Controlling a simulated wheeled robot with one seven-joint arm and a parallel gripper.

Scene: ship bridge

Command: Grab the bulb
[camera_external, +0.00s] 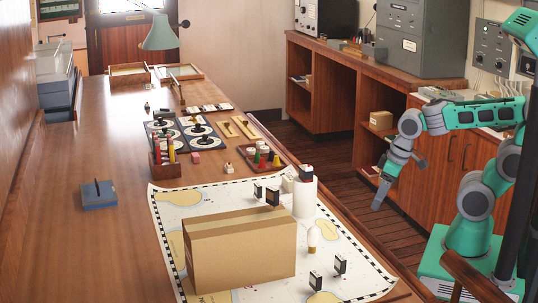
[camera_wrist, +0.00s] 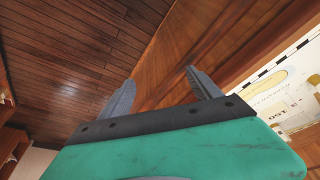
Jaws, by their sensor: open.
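A small object with a white rounded upper part and a tan lower end, which looks like the bulb (camera_external: 313,239), is on the chart (camera_external: 338,256) just right of the cardboard box. My gripper (camera_external: 378,203) points down past the right edge of the long wooden table, to the right of the bulb and clear of it. In the wrist view my gripper (camera_wrist: 162,86) shows two fingers apart with nothing between them. The bulb cannot be made out for certain in that view.
A large cardboard box (camera_external: 240,252) stands left of the bulb. A white cylinder (camera_external: 305,197) stands behind it, and small black-and-white blocks (camera_external: 340,264) stand around it. The raised table edge (camera_external: 352,228) lies between my gripper and the chart. Wooden floor (camera_external: 322,158) is open beyond.

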